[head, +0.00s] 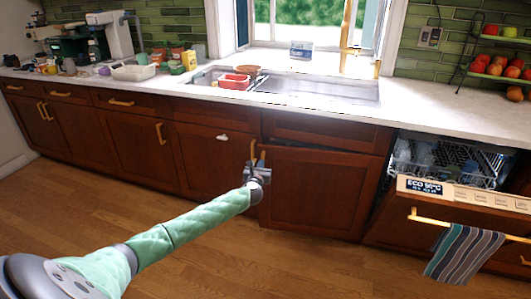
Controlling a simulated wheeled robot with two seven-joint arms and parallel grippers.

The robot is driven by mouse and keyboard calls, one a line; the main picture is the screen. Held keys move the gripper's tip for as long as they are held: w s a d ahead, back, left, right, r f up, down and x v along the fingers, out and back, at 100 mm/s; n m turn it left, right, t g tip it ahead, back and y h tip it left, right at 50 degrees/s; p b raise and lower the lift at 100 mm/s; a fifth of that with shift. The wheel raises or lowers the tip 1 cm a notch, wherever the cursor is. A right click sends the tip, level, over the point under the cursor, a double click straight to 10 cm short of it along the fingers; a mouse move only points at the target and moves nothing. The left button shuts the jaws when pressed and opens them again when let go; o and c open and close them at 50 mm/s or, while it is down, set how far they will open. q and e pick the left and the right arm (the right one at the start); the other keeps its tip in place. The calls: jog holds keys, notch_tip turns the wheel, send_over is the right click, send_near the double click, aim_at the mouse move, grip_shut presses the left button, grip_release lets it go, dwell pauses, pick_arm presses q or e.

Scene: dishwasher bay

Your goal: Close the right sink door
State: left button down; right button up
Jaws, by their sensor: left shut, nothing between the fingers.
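The right sink door (318,192) is a brown wood panel below the sink. A dark gap shows along its top edge, so it looks slightly ajar. The left sink door (213,160) beside it looks flush with the cabinet. My left gripper (259,166) is shut and empty at the upper left edge of the right door, close to the gold handles (253,149). I cannot tell whether it touches the door or a handle. The gripper hides part of the seam between the doors. My right gripper is not in view.
The dishwasher (465,212) is partly open at the right, its rack showing and a striped towel (465,253) on its handle. The sink (320,88) holds a red container (234,82). The wood floor (300,268) in front is clear.

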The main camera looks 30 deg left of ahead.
pick_arm(q)
send_near(267, 148)
jog(key=x, duration=0.5)
jog(key=shift+a+r, duration=0.1)
jog(key=shift+w+a, duration=0.25)
jog(key=shift+w, duration=0.35)
jog(key=shift+w+a, duration=0.1)
jog(key=shift+w, duration=0.1)
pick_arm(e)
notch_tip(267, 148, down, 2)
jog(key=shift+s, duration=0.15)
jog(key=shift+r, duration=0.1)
